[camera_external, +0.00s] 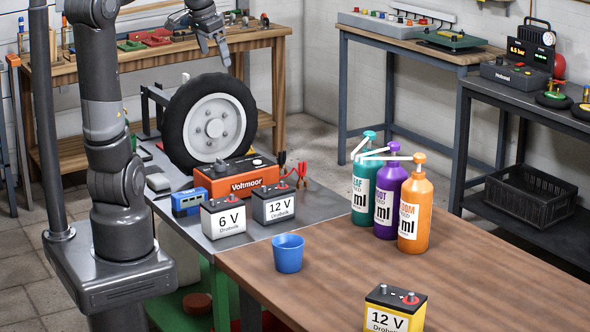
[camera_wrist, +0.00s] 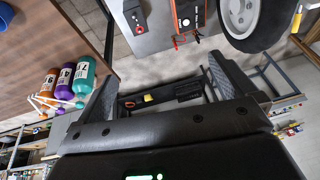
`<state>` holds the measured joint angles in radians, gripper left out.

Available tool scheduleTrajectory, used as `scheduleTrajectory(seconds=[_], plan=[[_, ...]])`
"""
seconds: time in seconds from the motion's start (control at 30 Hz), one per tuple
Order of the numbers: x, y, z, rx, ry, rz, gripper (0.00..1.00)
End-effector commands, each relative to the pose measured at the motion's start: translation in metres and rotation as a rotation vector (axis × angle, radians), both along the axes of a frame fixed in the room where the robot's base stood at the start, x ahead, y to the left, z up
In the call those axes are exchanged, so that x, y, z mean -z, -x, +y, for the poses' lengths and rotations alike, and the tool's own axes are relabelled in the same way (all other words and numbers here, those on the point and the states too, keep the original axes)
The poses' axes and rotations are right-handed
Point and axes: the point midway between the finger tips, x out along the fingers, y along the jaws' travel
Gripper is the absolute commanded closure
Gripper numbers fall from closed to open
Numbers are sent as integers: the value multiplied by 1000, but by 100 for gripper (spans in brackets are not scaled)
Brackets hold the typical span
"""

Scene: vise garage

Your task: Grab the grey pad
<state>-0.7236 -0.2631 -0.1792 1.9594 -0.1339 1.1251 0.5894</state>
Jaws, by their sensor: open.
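A small dark grey block (camera_external: 158,181), which may be the grey pad, lies on the metal tabletop (camera_external: 330,205) left of the orange Voltmoor charger (camera_external: 238,177). My gripper (camera_external: 213,47) hangs high above and behind the tyre, well apart from the block. In the wrist view the jaws of my gripper (camera_wrist: 165,85) are spread with nothing between them.
A large tyre (camera_external: 180,125) stands upright behind the charger. A blue box (camera_external: 187,202), a 6 V battery (camera_external: 224,219) and a 12 V battery (camera_external: 273,206) stand in front. A blue cup (camera_external: 288,254) and three bottles (camera_external: 390,195) stand farther right.

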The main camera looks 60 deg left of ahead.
Motion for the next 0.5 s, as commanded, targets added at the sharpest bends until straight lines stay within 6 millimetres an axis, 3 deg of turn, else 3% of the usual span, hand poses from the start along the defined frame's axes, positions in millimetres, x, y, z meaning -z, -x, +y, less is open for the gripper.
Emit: scheduleTrajectory(seconds=[0.03,0.27,0.5], plan=[[2,-3,23,-10,7,9,0],[8,-6,116,-3,39,21,0],[20,19,216,5,76,-4,0]])
